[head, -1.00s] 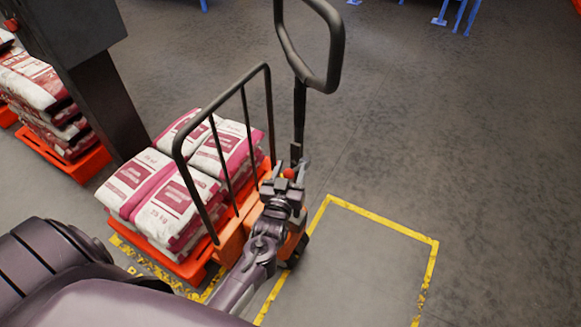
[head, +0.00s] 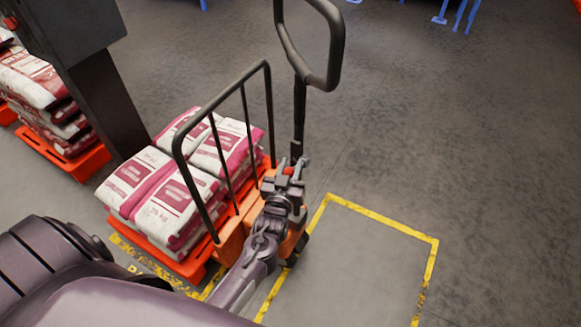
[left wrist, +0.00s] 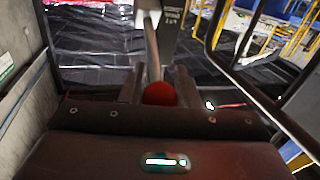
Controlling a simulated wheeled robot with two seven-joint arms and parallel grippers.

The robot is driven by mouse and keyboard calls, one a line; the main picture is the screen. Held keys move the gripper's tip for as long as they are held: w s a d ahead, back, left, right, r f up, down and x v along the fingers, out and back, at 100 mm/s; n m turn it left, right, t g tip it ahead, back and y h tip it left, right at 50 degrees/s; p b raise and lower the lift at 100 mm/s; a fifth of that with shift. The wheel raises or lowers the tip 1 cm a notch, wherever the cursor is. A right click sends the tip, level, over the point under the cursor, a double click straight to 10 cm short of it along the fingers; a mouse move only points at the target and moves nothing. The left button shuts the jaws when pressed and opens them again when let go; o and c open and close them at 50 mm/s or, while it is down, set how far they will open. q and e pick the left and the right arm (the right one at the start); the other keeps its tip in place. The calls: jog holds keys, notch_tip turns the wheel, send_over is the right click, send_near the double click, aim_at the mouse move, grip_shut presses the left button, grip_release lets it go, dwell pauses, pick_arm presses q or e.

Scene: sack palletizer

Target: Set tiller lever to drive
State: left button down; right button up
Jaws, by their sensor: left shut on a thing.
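The pallet truck's tiller (head: 299,120) stands upright at the middle of the head view, with a black loop handle (head: 336,50) on top. The tiller lever's red knob (head: 288,170) is low by the tiller's base. My left gripper (head: 291,166) is at the knob and shut on it. In the left wrist view the red knob (left wrist: 160,94) sits between the two fingers, which hide its sides. The lever's stem is mostly hidden, so its setting cannot be told. My right gripper is not in view.
The orange truck has a black guard frame (head: 244,110) just left of the tiller. White and magenta sacks (head: 176,205) lie on a red pallet (head: 196,267) behind it. A dark column (head: 105,105) stands at left. The yellow-marked floor area (head: 432,270) at right is clear.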

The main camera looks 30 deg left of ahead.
pick_arm(q)
jog(key=f+t+b, duration=0.1)
jog(key=b, duration=0.2)
jog(key=s+f+n+t+y+b, duration=0.1)
jog(key=f+b, duration=0.1)
jog(key=b, duration=0.2)
jog(key=f+t+b, duration=0.1)
jog(key=b, duration=0.2)
jog(key=shift+s+f+t+b, duration=0.2)
jog(key=shift+s+t+b, duration=0.1)
jog(key=shift+t+b, duration=0.1)
jog(key=shift+f, duration=0.2)
jog(key=c, duration=1.4)
grip_release()
jog(key=shift+c, duration=0.2)
jog(key=o, duration=0.3)
